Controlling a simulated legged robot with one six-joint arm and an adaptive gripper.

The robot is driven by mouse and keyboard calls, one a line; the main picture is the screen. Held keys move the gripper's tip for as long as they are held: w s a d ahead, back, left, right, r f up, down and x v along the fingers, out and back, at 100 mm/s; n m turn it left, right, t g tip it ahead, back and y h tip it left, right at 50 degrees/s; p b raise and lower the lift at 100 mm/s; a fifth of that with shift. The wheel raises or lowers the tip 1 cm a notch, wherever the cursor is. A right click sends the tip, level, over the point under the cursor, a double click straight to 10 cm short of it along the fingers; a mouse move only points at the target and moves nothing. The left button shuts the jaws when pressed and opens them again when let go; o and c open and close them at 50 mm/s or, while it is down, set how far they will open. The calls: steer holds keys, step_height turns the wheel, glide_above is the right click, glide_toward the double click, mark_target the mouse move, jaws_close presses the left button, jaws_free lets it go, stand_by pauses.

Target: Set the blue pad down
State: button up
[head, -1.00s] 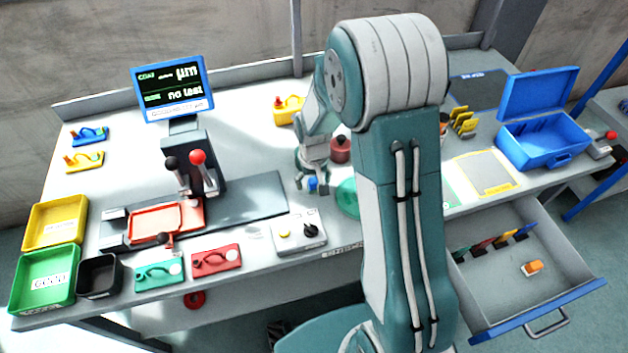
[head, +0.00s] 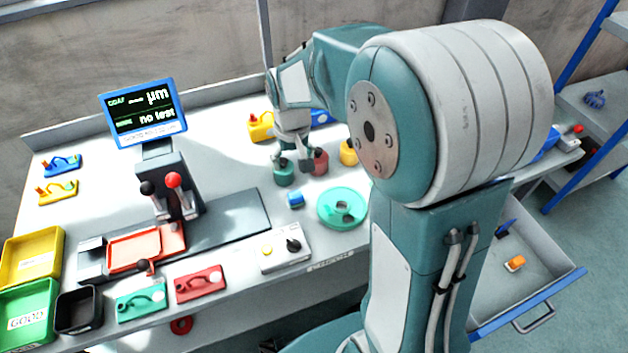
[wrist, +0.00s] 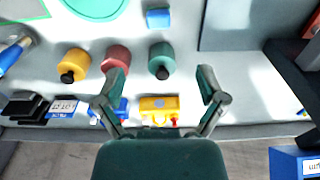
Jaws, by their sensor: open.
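The blue pad (head: 295,199) is a small blue block resting on the pale bench top, left of the round teal dish (head: 342,207). It also shows at the top of the wrist view (wrist: 158,18), beyond the fingertips. My gripper (head: 293,162) is open, behind the pad and apart from it. In the wrist view its two fingers (wrist: 163,80) are spread with nothing held between them. A green weight with a dark knob (wrist: 161,62) appears between and beyond the fingertips; I cannot tell its exact distance from them.
Red (head: 318,162) and yellow (head: 348,152) knobbed weights stand right of the green one. A yellow part (head: 261,127) is behind. A grey plate with a lever stand (head: 174,195) lies left. A control box (head: 286,250) sits in front. An open drawer (head: 525,262) is at right.

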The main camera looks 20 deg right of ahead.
steer(key=s+r+t, duration=0.2)
steer(key=s+r, duration=0.4)
steer(key=s, duration=0.3)
steer(key=s+r+t, duration=0.3)
steer(key=s+r, duration=0.3)
steer(key=s, duration=0.4)
steer(key=shift+s, duration=0.15)
